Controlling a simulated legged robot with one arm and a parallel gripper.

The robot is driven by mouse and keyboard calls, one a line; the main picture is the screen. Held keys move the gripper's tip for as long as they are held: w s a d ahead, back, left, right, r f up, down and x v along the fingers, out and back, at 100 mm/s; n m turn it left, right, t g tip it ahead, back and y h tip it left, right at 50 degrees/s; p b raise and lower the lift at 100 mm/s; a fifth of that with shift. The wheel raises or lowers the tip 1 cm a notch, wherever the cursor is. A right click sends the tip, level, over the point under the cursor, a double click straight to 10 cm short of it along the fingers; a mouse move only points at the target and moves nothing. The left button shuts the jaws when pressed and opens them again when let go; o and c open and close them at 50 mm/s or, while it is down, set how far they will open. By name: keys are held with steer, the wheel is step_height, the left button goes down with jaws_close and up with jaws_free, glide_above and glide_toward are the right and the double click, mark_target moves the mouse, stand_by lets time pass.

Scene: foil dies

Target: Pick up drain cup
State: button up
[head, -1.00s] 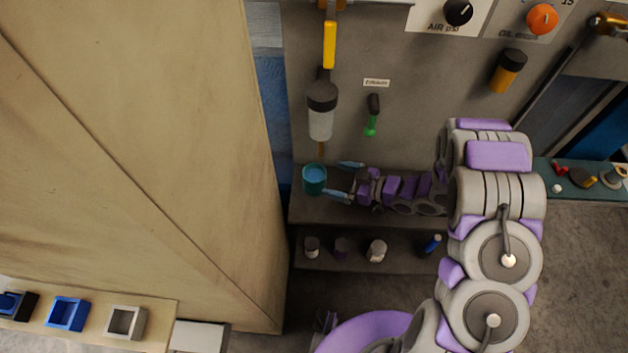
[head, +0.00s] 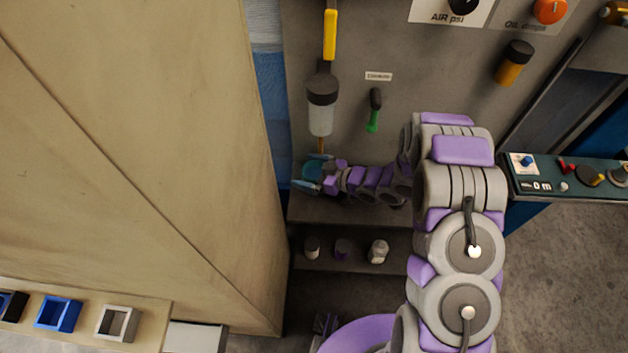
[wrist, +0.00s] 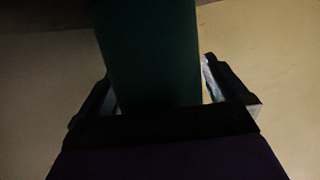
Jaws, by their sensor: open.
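The teal drain cup (head: 309,170) stands on a grey ledge at the foot of the panel, below a clear filter bowl (head: 320,120) with a thin amber tube. My gripper (head: 314,171) reaches it from the right, with one light-blue finger on the far side and one on the near side. In the wrist view the cup (wrist: 150,50) is a dark green shape between the two open fingers, with a narrow gap visible at the right finger. My gripper partly hides the cup in the head view.
A green-handled valve (head: 374,112) hangs above my arm. Several small parts, including a white-topped one (head: 378,250), stand on a lower shelf. A large tan panel (head: 130,150) fills the left. A control console (head: 570,180) is at the right.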

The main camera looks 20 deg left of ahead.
steer(key=shift+a, duration=0.1)
steer(key=c, duration=1.2)
steer(key=shift+o, duration=0.2)
steer(key=shift+r, duration=0.15)
